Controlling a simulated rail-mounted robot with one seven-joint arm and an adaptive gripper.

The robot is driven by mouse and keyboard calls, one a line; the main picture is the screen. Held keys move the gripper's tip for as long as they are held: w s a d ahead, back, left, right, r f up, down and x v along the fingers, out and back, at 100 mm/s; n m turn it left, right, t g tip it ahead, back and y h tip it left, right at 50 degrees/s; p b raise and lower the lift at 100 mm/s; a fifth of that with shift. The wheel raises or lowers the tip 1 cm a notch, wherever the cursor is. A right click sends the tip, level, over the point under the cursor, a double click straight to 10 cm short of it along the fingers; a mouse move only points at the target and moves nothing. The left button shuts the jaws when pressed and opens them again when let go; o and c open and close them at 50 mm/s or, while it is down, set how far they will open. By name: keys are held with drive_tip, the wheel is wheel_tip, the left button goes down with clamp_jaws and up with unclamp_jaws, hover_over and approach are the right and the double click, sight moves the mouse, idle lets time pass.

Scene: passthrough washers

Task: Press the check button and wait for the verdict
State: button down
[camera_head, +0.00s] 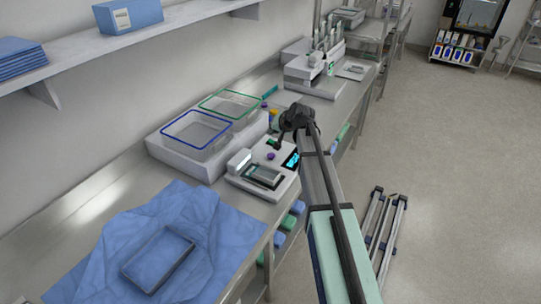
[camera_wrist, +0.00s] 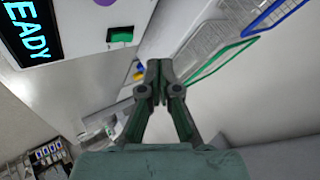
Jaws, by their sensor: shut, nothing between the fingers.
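The white checking device (camera_head: 247,181) stands on the steel counter, with a small tray-like recess at its front. Its dark screen (camera_wrist: 27,32) shows cyan letters, of which "EADY" is readable; the screen also shows in the head view (camera_head: 291,159). A round purple button (camera_head: 270,156) is on its top, partly cut off in the wrist view (camera_wrist: 104,2). A small green switch (camera_wrist: 121,35) sits beside the screen. My gripper (camera_head: 277,143) is shut and empty, above the device's back edge. Its fingertips (camera_wrist: 159,66) show no contact with the purple button or the switch.
Two bins, with a blue rim (camera_head: 165,134) and a green rim (camera_head: 255,101), stand behind the device. A blue cloth (camera_head: 215,225) with a dark tray (camera_head: 158,262) lies at the front left. A white instrument (camera_head: 300,70) stands further along the counter.

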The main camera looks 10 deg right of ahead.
sight(272, 156)
drive_tip(key=shift+f, duration=0.15)
drive_tip(key=shift+f+b, duration=2.1)
drive_tip(key=shift+f, duration=2.15)
drive_tip(key=shift+f+b, duration=0.4)
drive_tip(key=shift+f, duration=0.05)
drive_tip(key=shift+f+b, duration=0.4)
drive_tip(key=shift+f, duration=0.15)
drive_tip(key=shift+r, duration=0.1)
drive_tip(key=shift+r+p, duration=0.4)
drive_tip(key=shift+r, duration=0.5)
drive_tip(key=shift+r, duration=0.1)
drive_tip(key=shift+r+p, duration=1.1)
drive_tip(key=shift+r, duration=1.35)
